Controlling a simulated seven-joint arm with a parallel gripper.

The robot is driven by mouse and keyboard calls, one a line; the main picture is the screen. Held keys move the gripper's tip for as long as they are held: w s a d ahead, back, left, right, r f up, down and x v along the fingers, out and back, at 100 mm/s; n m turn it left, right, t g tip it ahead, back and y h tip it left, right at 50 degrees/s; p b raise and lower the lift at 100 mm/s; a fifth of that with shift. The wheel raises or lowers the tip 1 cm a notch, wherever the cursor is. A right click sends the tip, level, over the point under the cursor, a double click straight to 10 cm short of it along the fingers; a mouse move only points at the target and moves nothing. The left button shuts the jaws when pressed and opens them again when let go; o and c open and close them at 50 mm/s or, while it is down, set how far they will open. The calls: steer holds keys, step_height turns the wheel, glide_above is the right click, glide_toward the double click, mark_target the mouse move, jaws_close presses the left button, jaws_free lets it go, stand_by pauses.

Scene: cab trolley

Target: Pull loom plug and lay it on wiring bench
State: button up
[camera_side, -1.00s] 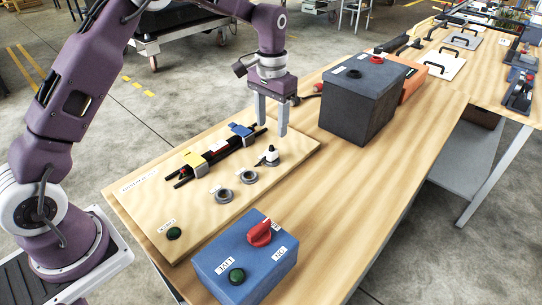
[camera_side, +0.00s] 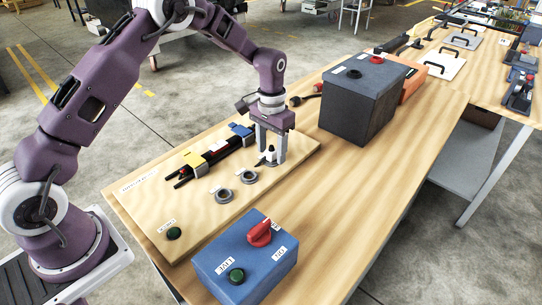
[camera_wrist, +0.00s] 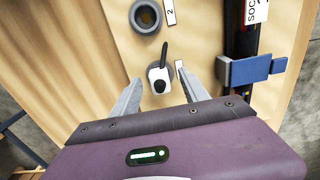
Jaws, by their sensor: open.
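The loom plug (camera_side: 270,156), white with a black top, stands upright in a socket on the pale wooden board. In the wrist view the plug (camera_wrist: 159,78) lies between the tips of my open gripper (camera_wrist: 160,95), with a gap on each side. In the side view my gripper (camera_side: 271,150) is lowered over it, one finger on each side, and no grip is visible. Two empty grey ring sockets stand beside it, the nearer ring (camera_side: 223,195) and the middle ring (camera_side: 249,177). The wiring bench (camera_side: 350,215) is the large wooden top beneath.
A dark harness in clips (camera_side: 215,155) lies left of the plug on the board. A blue switch box (camera_side: 245,262) with a red knob stands at the front. A dark grey box (camera_side: 362,100) stands behind right. Bare bench lies right of the board.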

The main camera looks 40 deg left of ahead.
mark_target(271, 150)
stand_by(0.9)
jaws_close()
stand_by(1.2)
steer(key=shift+r, duration=3)
